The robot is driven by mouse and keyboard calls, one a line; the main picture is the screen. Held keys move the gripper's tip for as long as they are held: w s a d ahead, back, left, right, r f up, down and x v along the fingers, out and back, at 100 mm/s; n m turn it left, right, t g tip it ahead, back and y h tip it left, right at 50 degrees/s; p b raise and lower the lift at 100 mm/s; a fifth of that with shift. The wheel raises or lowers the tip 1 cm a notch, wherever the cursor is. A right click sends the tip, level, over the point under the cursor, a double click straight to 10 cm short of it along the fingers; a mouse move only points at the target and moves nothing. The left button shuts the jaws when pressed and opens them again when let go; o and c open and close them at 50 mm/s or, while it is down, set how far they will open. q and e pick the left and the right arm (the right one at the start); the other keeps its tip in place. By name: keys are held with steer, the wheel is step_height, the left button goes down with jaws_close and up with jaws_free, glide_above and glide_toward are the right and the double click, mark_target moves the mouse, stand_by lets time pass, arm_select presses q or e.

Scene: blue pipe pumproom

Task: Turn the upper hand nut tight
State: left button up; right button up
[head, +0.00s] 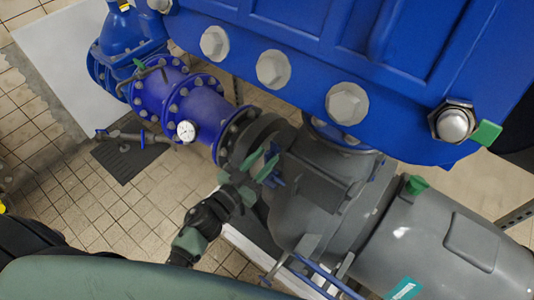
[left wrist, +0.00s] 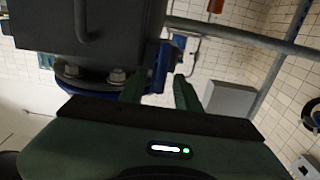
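My left gripper (head: 262,165) is at the grey pump casing (head: 310,205), close to the flange where the blue pipe joins it. Its two green fingers stand apart, and they also show spread in the left wrist view (left wrist: 158,92). A small blue part (head: 275,149), perhaps the upper hand nut, shows by the fingertips. In the left wrist view a blue part (left wrist: 162,66) lies beyond the gap between the fingers. I cannot tell whether the fingers touch it. My right gripper is not in view.
A large blue housing (head: 320,45) with big grey bolts overhangs the casing. A blue pipe (head: 200,108) with a gauge (head: 186,131) runs to the left. Blue bars (head: 318,274) stick out below. The tiled floor (head: 100,205) at left is mostly clear.

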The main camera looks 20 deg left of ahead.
arm_select(q)
steer(key=shift+w+d, duration=0.3)
steer(key=shift+w, duration=0.35)
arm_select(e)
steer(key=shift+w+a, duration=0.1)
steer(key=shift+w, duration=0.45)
arm_select(q)
jaws_close()
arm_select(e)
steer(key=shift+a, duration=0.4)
